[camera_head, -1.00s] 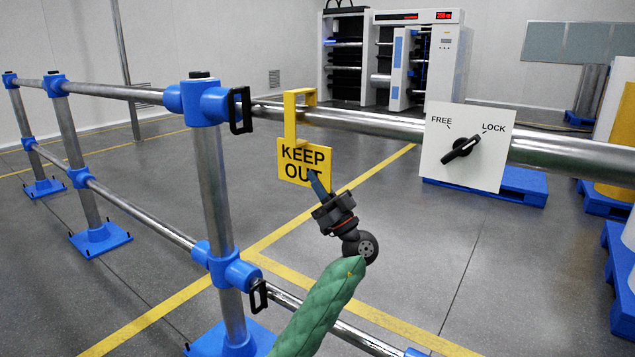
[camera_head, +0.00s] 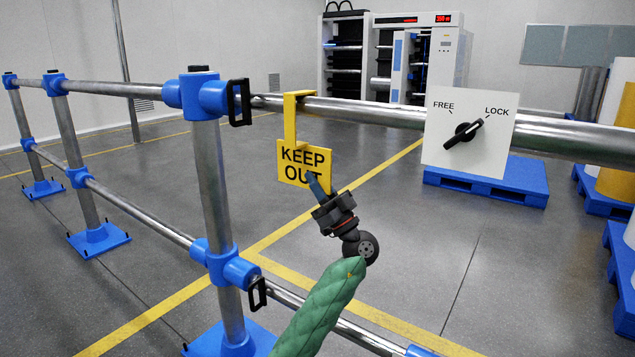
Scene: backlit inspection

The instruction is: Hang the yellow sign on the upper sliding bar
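The yellow KEEP OUT sign (camera_head: 290,175) hangs upright in the middle of the head view. Its hooked top lies over the upper sliding bar (camera_head: 372,113), with the strap and plate in front of the bar. Whether the hook rests its weight on the bar I cannot tell. My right gripper is not in view.
A white FREE/LOCK panel (camera_head: 468,130) is at the bar's right, its black knob (camera_head: 463,133) pointing towards LOCK. A blue-jointed post (camera_head: 212,170) with a black handle (camera_head: 239,103) stands left of the sign. A lower rail (camera_head: 160,222) runs below. Open floor lies behind the bar.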

